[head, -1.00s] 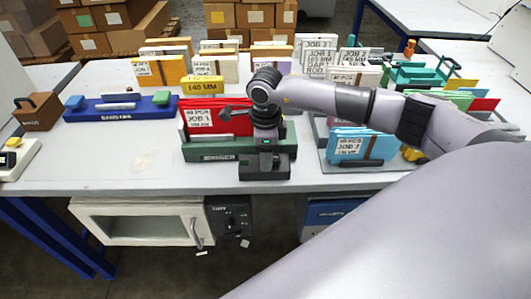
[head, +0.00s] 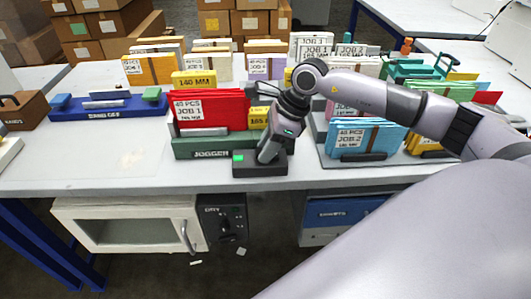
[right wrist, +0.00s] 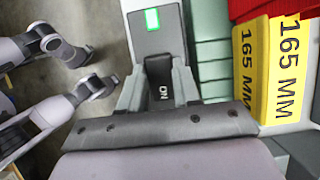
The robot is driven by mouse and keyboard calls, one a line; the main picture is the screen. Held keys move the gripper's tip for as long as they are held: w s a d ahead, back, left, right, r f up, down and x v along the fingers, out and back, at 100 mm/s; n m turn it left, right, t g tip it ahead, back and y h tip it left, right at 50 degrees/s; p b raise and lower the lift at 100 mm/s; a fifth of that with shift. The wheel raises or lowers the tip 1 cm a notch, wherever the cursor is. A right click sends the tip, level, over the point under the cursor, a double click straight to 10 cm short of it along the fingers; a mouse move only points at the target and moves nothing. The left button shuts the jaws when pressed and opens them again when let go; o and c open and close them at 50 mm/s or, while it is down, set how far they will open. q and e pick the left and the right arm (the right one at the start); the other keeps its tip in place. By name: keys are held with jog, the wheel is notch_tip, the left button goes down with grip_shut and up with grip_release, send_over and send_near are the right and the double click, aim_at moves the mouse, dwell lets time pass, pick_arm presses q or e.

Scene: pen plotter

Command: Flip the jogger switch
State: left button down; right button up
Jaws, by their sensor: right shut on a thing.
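The green jogger (head: 212,147) stands near the table's front edge with a red folder stack (head: 208,108) in it. Its dark switch box (head: 246,170) sits at its front right, with a green light lit on the left of the box. In the right wrist view, the black switch lever (right wrist: 158,82) shows the word ON, and the green light (right wrist: 152,18) is lit beyond it. My right gripper (head: 266,158) reaches down to the box, tilted, and is shut on the lever. Its fingertips are partly hidden. My left gripper is not in the head view.
A yellow 165 mm card (right wrist: 278,70) stands close beside the switch. A tray of blue job folders (head: 355,138) is just right of my gripper. A blue stand (head: 105,106) is at left. The table front between them is clear.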

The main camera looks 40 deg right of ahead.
aim_at(280, 157)
jog(key=o, duration=1.1)
jog(key=shift+c, duration=0.2)
jog(key=v, duration=0.7)
